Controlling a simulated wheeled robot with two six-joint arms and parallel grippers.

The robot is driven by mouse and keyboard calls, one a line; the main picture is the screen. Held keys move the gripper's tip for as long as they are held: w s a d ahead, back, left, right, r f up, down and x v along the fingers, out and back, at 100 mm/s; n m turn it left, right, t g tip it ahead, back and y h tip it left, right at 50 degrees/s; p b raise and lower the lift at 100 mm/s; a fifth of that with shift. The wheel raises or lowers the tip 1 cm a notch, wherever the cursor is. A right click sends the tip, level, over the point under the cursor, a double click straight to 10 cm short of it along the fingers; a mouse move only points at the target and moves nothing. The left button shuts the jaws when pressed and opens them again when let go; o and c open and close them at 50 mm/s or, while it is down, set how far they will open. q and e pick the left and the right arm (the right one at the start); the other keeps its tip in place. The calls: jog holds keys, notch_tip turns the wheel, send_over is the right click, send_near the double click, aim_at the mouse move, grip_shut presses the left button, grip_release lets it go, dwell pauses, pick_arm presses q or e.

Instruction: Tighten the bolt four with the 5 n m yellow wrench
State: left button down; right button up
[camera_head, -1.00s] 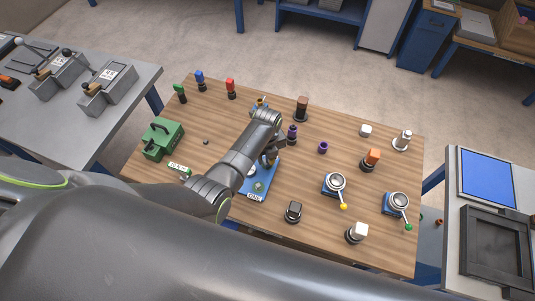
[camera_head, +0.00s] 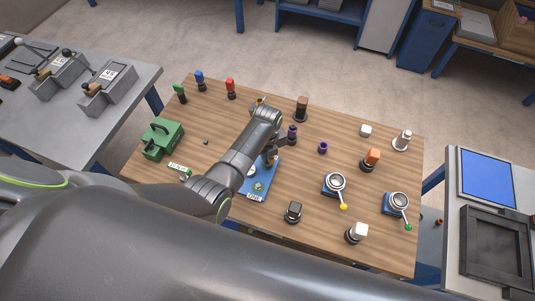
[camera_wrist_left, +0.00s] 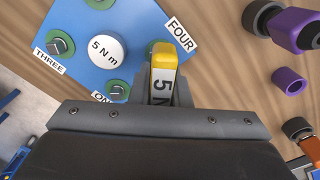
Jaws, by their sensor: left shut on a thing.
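My left gripper (camera_head: 271,158) is over the blue plate (camera_head: 262,184) on the wooden table. In the left wrist view it is shut on the yellow wrench (camera_wrist_left: 163,58), whose label begins "5 N". The blue plate (camera_wrist_left: 105,22) carries a white disc (camera_wrist_left: 105,50) marked "5 N m" and green rings around bolts. The labels THREE (camera_wrist_left: 49,61) and FOUR (camera_wrist_left: 181,32) are readable, and ONE (camera_wrist_left: 101,97) is partly covered. The wrench's yellow end is beside the FOUR label. Bolt four is hidden, so I cannot tell whether the wrench touches it. My right gripper is not in view.
A green box (camera_head: 163,140) stands at the table's left. Purple parts (camera_head: 322,148) lie right of the plate. Two blue-based lever devices (camera_head: 335,186) (camera_head: 397,204) and several coloured-top pieces stand around.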

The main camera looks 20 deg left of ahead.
pick_arm(q)
jog(key=shift+r, duration=2.8)
